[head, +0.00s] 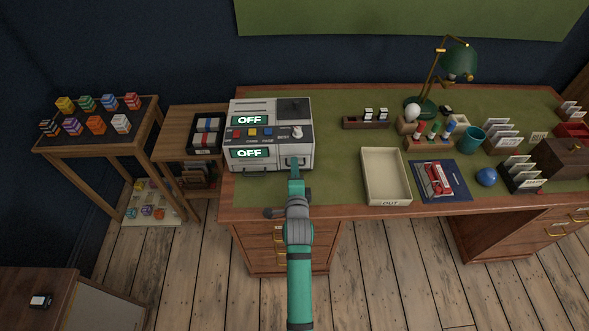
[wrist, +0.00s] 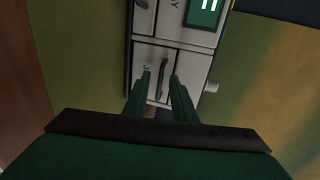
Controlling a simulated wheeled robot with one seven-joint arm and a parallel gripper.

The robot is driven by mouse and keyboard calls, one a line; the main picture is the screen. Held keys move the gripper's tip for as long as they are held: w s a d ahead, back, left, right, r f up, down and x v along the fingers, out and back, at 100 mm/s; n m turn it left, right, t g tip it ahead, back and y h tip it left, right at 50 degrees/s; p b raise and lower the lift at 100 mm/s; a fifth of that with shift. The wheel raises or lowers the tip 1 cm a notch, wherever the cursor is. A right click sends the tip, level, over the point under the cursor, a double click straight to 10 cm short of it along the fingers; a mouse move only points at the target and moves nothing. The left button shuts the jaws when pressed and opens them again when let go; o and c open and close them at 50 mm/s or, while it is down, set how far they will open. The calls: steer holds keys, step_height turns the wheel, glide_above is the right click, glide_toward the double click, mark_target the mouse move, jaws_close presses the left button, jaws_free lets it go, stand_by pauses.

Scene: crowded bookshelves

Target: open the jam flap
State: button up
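The grey-white machine (head: 238,112) stands at the left end of the desk, with two green displays reading OFF. Its small front flap (head: 307,154) is at the lower right and looks closed. In the wrist view the flap (wrist: 182,62) has a dark bar handle (wrist: 163,78) and a partly hidden label with a J. My gripper (head: 294,166) is in front of the flap. In the wrist view my gripper (wrist: 161,80) is open, one finger on each side of the handle. I cannot tell whether either finger touches it.
An OUT tray (head: 387,203) and a blue folder (head: 458,187) with a red item lie right of the machine. A side table (head: 168,137) with a dark tray (head: 190,141) stands to its left. A lamp (head: 458,60) and card holders stand farther right.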

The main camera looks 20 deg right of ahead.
steer(key=shift+c, duration=0.7)
jaws_close()
stand_by(0.6)
